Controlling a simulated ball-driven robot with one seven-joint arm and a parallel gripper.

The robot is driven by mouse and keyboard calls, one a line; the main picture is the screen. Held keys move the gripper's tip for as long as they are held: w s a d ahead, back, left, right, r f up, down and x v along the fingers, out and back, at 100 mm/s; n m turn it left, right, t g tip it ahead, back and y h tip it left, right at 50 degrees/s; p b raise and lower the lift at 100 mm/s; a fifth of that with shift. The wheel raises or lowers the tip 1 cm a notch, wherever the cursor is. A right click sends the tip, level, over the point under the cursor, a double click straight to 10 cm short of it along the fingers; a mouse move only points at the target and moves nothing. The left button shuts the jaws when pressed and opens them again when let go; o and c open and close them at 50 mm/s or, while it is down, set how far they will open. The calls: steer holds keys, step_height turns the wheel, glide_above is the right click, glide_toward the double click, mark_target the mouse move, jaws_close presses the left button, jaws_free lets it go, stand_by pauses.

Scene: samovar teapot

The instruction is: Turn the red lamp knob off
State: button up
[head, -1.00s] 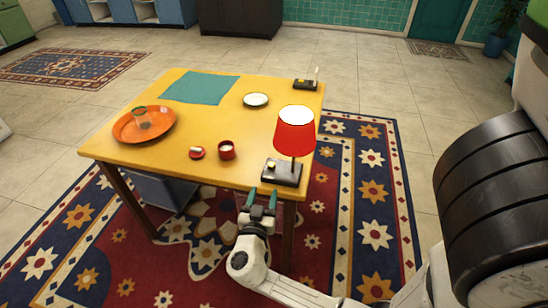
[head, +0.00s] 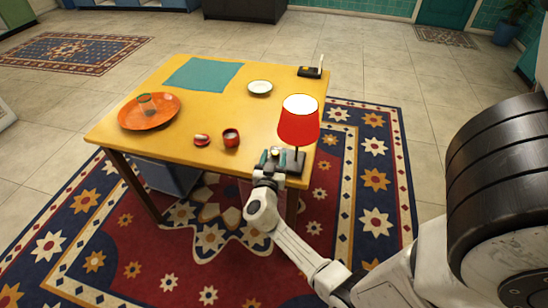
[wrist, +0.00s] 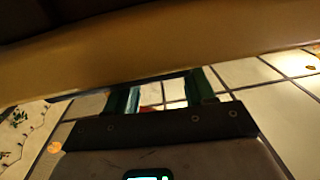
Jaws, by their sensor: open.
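The lamp with a red shade (head: 299,121) stands lit at the table's near right corner, on a dark base (head: 293,164). A small pale yellow knob (head: 275,152) is on the left part of the base; it looks yellow, not red. My gripper (head: 272,158) is open at the front left of the base, its green fingertips close to the knob. I cannot tell whether they touch it. In the wrist view my gripper (wrist: 160,94) shows two spread green fingers below a tan band, with the knob not visible.
The yellow table (head: 190,125) holds an orange plate (head: 165,112) with a glass, a small red dish (head: 202,140), a red cup (head: 231,138), a white plate (head: 260,87), a teal cloth (head: 203,74) and a dark box (head: 309,71). A dark bin (head: 170,175) is beneath.

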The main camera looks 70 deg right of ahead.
steer(key=shift+c, duration=0.5)
jaws_close()
steer(key=shift+f+b, duration=0.15)
steer(key=shift+b, duration=0.45)
